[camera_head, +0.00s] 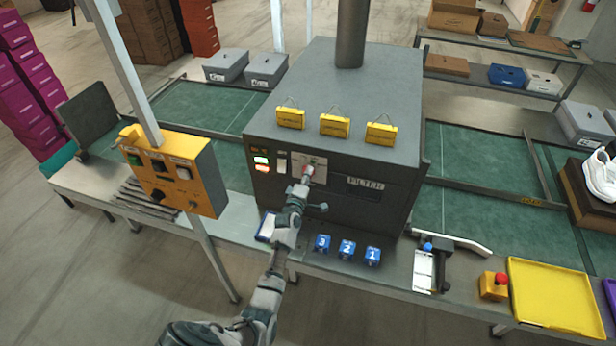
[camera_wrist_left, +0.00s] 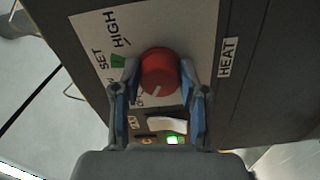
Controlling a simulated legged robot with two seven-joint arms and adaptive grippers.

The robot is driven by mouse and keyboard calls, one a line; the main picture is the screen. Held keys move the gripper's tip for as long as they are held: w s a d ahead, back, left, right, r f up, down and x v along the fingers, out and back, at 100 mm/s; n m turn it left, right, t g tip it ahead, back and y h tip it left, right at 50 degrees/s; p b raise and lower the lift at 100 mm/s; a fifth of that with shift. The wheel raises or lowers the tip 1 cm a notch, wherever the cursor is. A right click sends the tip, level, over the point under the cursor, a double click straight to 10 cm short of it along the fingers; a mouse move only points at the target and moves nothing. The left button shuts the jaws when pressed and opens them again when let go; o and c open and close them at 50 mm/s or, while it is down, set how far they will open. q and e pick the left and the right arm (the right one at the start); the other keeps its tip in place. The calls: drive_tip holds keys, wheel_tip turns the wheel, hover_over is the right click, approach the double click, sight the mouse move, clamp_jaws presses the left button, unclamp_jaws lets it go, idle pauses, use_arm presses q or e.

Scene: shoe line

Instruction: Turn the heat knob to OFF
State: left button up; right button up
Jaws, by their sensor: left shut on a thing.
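The red heat knob (camera_wrist_left: 158,72) sits on a white dial plate (camera_wrist_left: 92,38) on the dark machine front, beside a HEAT label (camera_wrist_left: 226,57). SET and HIGH can be read on the plate; the other markings are partly covered by a finger. The knob's white pointer line faces down and slightly left in the wrist view, toward the partly hidden marking. My left gripper (camera_wrist_left: 163,82) has one finger on each side of the knob and is shut on it. In the head view my left gripper (camera_head: 303,182) reaches up to the dial plate (camera_head: 319,164). My right gripper is not in view.
The dark machine (camera_head: 345,100) stands over a green conveyor (camera_head: 480,170), with several yellow tags on its top. A yellow control box (camera_head: 175,170) on a post stands left of my arm. Blue numbered blocks (camera_head: 347,249) lie in front.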

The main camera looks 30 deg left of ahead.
use_arm(q)
drive_tip(key=shift+a, duration=0.1)
idle(0.4)
drive_tip(key=o, duration=0.9)
drive_tip(key=shift+o, duration=1.2)
drive_tip(key=shift+a+f, duration=0.1)
drive_tip(key=v, duration=1.2)
